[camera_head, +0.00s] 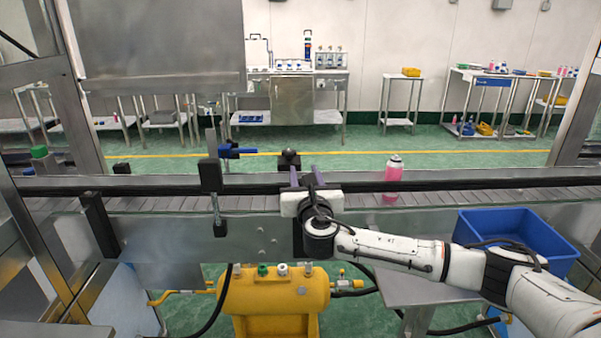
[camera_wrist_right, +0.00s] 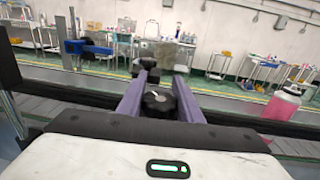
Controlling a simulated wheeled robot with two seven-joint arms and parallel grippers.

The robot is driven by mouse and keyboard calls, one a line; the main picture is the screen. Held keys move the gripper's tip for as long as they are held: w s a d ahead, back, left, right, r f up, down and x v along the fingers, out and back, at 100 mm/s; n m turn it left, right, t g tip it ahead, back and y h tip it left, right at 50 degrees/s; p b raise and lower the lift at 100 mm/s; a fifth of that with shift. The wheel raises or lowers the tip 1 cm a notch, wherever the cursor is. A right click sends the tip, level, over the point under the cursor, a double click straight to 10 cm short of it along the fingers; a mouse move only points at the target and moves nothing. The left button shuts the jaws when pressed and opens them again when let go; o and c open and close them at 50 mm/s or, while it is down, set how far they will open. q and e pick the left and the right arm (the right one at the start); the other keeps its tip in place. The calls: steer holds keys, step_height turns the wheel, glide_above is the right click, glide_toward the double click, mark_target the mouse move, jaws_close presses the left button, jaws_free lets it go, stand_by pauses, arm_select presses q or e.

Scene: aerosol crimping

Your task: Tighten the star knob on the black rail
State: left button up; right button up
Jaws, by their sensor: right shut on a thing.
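The black star knob (camera_wrist_right: 160,101) sits between the two purple fingers of my right gripper (camera_wrist_right: 160,94) in the right wrist view. The gripper is shut on it. In the head view my right gripper (camera_head: 307,178) is over the near black rail (camera_head: 450,184) of the conveyor, its fingers pointing away from me. There the white gripper body and wrist hide most of the knob. How tight the knob is cannot be seen. My left gripper is not in view.
A pink aerosol can (camera_head: 393,173) stands on the conveyor right of my gripper. A black bracket (camera_head: 210,175) with a rod is to the left. A blue bin (camera_head: 505,232) lies near my right arm, and a yellow tank (camera_head: 275,295) is below the conveyor.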

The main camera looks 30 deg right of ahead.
steer(key=shift+s+d+r+m+g+h, duration=0.1)
steer(key=shift+s+d+m+g+h, duration=0.2)
steer(key=shift+m+g+h, duration=1.1)
steer(key=shift+s+d+r+m+g+h, duration=0.1)
steer(key=shift+s+d+m+g+h, duration=0.2)
steer(key=shift+m+g+h, duration=1)
steer(key=shift+s+d+m+g+h, duration=0.3)
steer(key=shift+m+g+h, duration=0.9)
steer(key=shift+g+h, duration=0.3)
steer(key=o, duration=1)
steer(key=shift+d, duration=0.1)
steer(key=shift+o, duration=0.2)
steer(key=shift+f, duration=0.1)
steer(key=shift+s+a+f, duration=0.1)
steer(key=shift+a, duration=0.35)
steer(key=b+v, duration=0.1)
steer(key=v, duration=0.8)
steer(key=shift+a+r, duration=0.2)
steer(key=shift+s, duration=0.1)
